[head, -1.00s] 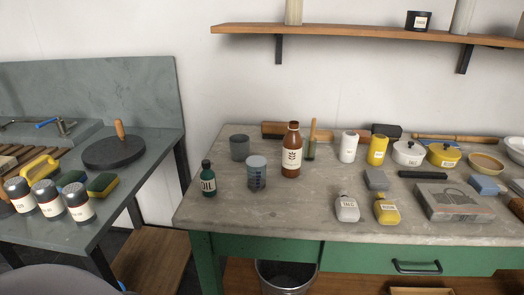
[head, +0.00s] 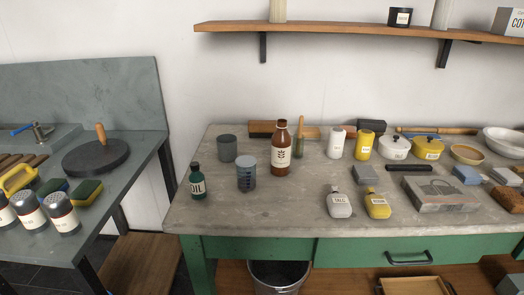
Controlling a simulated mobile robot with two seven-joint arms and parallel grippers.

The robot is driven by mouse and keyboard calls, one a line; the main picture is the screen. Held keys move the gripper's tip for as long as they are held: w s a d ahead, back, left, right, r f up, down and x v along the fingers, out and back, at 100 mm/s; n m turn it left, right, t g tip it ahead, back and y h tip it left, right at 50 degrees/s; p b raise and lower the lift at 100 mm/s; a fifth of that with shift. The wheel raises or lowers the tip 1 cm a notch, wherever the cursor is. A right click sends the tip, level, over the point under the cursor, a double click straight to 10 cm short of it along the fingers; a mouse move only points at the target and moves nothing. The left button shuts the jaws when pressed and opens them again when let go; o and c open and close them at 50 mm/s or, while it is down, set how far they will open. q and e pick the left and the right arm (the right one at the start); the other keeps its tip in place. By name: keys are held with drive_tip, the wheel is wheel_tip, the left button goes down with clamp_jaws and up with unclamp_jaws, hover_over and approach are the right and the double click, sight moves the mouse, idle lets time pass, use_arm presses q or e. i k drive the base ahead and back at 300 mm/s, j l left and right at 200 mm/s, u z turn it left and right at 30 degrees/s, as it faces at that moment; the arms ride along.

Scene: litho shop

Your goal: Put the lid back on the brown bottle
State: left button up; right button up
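The brown bottle (head: 281,150) stands upright towards the back of the grey-topped workbench (head: 240,212), with a pale label on its front. Its top looks brown like the body; at this size I cannot tell whether a lid is on it. I cannot make out a separate loose lid on the bench. Neither of my grippers shows in the head view.
A dark green oil bottle (head: 197,182), a grey cup (head: 227,148) and a grey-blue beaker (head: 246,174) stand left of the brown bottle. White (head: 336,143) and yellow (head: 365,145) containers stand to its right. The bench's front left is clear.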

sight(281, 140)
drive_tip(key=l+u, duration=0.15)
drive_tip(key=l, duration=0.3)
drive_tip(key=l+u, duration=0.15)
drive_tip(key=l, duration=0.3)
drive_tip(key=l+u, duration=0.1)
drive_tip(key=l, duration=0.4)
drive_tip(key=l+u, duration=0.15)
drive_tip(key=l, duration=0.3)
drive_tip(key=k+l+u, duration=0.15)
drive_tip(key=l, duration=0.3)
drive_tip(key=l+u, duration=0.15)
drive_tip(key=l, duration=0.3)
drive_tip(key=k+l+u, duration=0.15)
drive_tip(key=l, duration=0.3)
drive_tip(key=k+l+u, duration=0.15)
drive_tip(key=l, duration=0.25)
drive_tip(key=i, duration=0.05)
